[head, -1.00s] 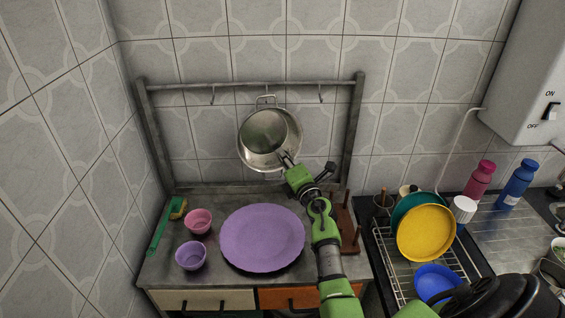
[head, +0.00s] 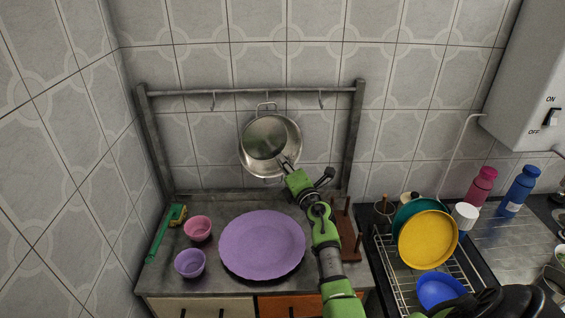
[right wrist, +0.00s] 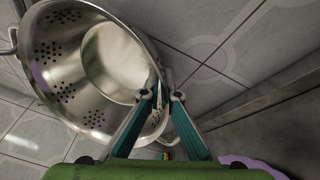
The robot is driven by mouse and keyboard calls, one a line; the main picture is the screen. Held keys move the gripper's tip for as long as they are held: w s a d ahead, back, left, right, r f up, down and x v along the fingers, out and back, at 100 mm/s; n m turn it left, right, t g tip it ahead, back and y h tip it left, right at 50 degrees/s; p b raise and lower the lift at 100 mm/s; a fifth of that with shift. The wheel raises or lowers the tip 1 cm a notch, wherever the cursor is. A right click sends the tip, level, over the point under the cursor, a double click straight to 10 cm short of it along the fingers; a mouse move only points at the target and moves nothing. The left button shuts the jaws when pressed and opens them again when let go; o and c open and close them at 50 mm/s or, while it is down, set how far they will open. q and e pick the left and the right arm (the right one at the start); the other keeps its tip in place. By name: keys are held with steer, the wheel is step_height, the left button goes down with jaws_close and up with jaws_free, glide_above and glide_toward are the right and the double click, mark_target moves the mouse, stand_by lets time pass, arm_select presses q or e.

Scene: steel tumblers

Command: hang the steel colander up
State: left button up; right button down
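The steel colander (head: 254,163) is up below the rail, its open side facing me. Its top handle (head: 266,106) is just under the rail's middle; whether a hook passes through the handle is too small to tell. My right gripper (head: 284,161) is at the colander's lower right wall. In the right wrist view, the colander (right wrist: 60,75) fills the upper left. Its rim runs between the close-set fingertips of my right gripper (right wrist: 163,96), one finger inside the bowl and one outside. It looks shut on the rim. My left gripper is not in view.
The grey rail (head: 185,92) has hooks free left and right of the colander. Below stand a purple plate (head: 262,243), pink bowl (head: 198,229), purple bowl (head: 190,263), green brush (head: 160,240) and wooden peg rack (head: 346,240). A dish rack with a yellow plate (head: 428,240) is at right.

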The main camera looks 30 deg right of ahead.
steer(key=shift+r, duration=0.1)
steer(key=c, duration=2.2)
jaws_free()
steer(key=shift+s, duration=0.15)
